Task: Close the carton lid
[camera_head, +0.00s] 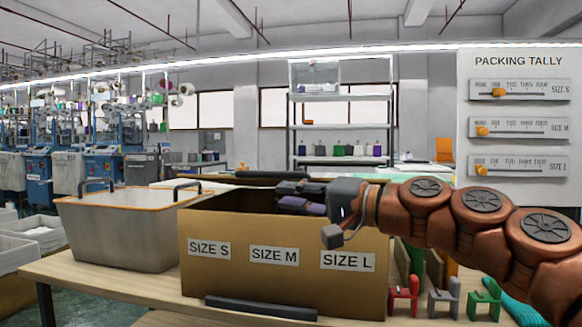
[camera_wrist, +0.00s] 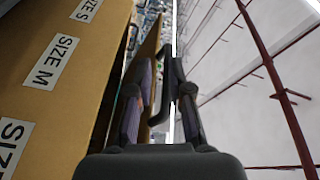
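The carton (camera_head: 220,275) is a brown box on the table with SIZE S, SIZE M and SIZE L labels on its front. The front also fills the left of the wrist view (camera_wrist: 35,110). A brown panel, seemingly the raised lid (camera_wrist: 148,55), shows beyond it with a dark bar handle (camera_wrist: 164,105) along its edge. In the head view a dark bar (camera_head: 268,175) shows behind the carton's top. My gripper (camera_head: 292,198) is over the carton's upper opening, pointing left. Its fingers (camera_wrist: 160,88) are apart; the handle appears between them, contact unclear. The carton's inside is mostly hidden.
A grey tub (camera_head: 115,235) with dark handles stands left of the carton. A dark bar (camera_head: 260,308) lies at the carton's front foot. Red, grey and green holders (camera_head: 443,298) stand at the right. A PACKING TALLY board (camera_head: 515,130) hangs behind.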

